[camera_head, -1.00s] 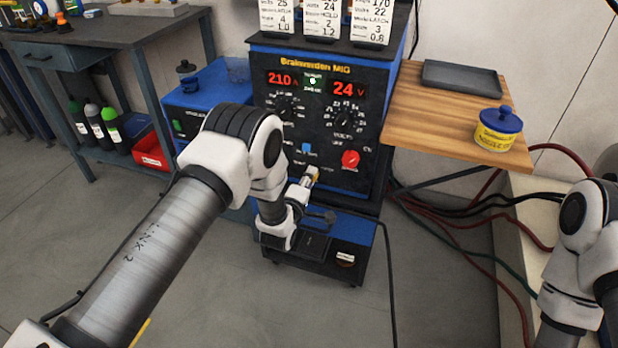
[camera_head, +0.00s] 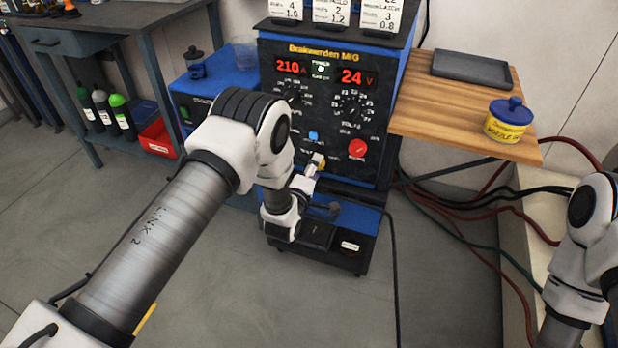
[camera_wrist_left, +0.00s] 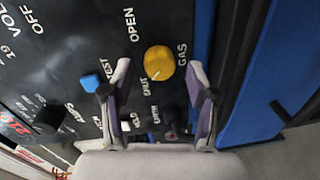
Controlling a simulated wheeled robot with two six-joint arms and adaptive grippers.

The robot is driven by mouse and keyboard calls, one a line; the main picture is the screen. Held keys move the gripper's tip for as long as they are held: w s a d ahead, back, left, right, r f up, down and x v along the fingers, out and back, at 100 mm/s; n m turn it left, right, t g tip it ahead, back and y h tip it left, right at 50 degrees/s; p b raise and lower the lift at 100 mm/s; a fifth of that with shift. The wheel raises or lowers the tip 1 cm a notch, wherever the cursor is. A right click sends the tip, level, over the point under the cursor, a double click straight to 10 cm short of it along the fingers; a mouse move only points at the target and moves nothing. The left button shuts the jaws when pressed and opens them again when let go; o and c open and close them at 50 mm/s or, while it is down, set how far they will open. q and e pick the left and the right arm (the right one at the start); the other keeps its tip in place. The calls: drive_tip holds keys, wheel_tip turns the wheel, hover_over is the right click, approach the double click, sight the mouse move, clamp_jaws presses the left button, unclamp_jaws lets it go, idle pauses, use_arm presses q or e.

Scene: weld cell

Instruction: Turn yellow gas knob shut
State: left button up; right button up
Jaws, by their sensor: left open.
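The yellow gas knob (camera_wrist_left: 159,62) is on the black welder panel, between the OPEN, SHUT and GAS lettering in the left wrist view. A pale mark shows on its lower left side, towards SHUT. My left gripper (camera_wrist_left: 159,76) is open, with one finger on each side of the knob; I cannot tell whether either touches it. In the head view my left gripper (camera_head: 317,164) is small, at the lower part of the panel, with a bit of yellow beside it. My right gripper is out of view; only right arm links show.
A red button (camera_head: 357,148) and a blue button (camera_head: 313,135) are near the knob on the welder (camera_head: 325,105). A wooden shelf (camera_head: 440,125) with a yellow tin (camera_head: 507,122) and a grey tray (camera_head: 473,69) juts out at right. Hoses hang below it.

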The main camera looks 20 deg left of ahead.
use_arm(q)
drive_tip(key=s+r, duration=0.1)
drive_tip(key=s, duration=1)
drive_tip(key=shift+a, duration=0.15)
drive_tip(key=s+a+f+m+g+y, duration=0.1)
drive_tip(key=s+a+f+m+g, duration=0.1)
drive_tip(key=s+f+g, duration=0.45)
drive_tip(key=s+a+f+m+g, duration=0.2)
drive_tip(key=s+a+f+g, duration=0.1)
drive_tip(key=s+f, duration=0.55)
drive_tip(key=s+d+f+m+g, duration=0.15)
drive_tip(key=s+m+g, duration=0.7)
drive_tip(key=s, duration=1.05)
wheel_tip(320, 180, up, 21)
drive_tip(key=m+t+p, duration=0.1)
drive_tip(key=m+p, duration=0.2)
drive_tip(key=p, duration=1.8)
drive_tip(key=shift+a+r+p, duration=0.2)
drive_tip(key=shift+a+p, duration=0.05)
drive_tip(key=shift+p, duration=0.15)
